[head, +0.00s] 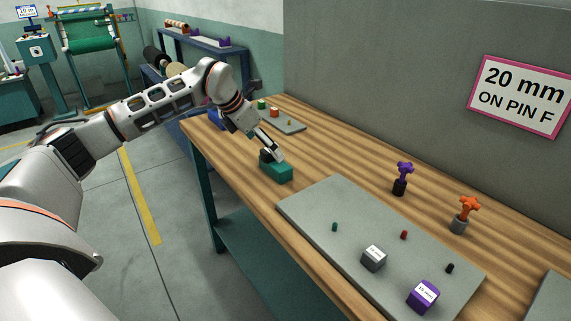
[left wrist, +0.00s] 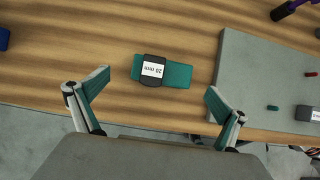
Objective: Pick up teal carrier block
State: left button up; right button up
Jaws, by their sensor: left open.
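The teal carrier block (head: 280,174) lies on the wooden bench near its front edge, left of the large grey board. In the left wrist view the teal block (left wrist: 180,75) has a black band (left wrist: 152,71) around it with a white label reading "20 mm". My left gripper (head: 277,150) is over the block in the head view and hides part of its top. In the left wrist view my left gripper (left wrist: 157,92) is open, with one finger to each side of the block and neither visibly touching it. My right gripper is not in view.
A grey board (head: 310,205) holds a grey labelled block (head: 373,258), a purple labelled block (head: 423,296) and several small pegs. Purple-topped (head: 403,177) and orange-topped (head: 465,213) knobs stand behind it. A wall sign (head: 521,95) reads "20 mm ON PIN F".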

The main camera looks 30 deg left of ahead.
aim_at(275, 161)
pick_arm(q)
jog(key=shift+s+x, duration=0.1)
jog(key=shift+x, duration=0.75)
jog(key=shift+s+x, duration=0.15)
jog(key=shift+x, duration=0.7)
jog(key=x, duration=0.4)
jog(key=shift+s+d+f+b, duration=0.15)
jog(key=shift+f+b, duration=0.1)
jog(key=shift+b, duration=0.1)
jog(key=shift+r, duration=0.15)
jog(key=c, duration=1.2)
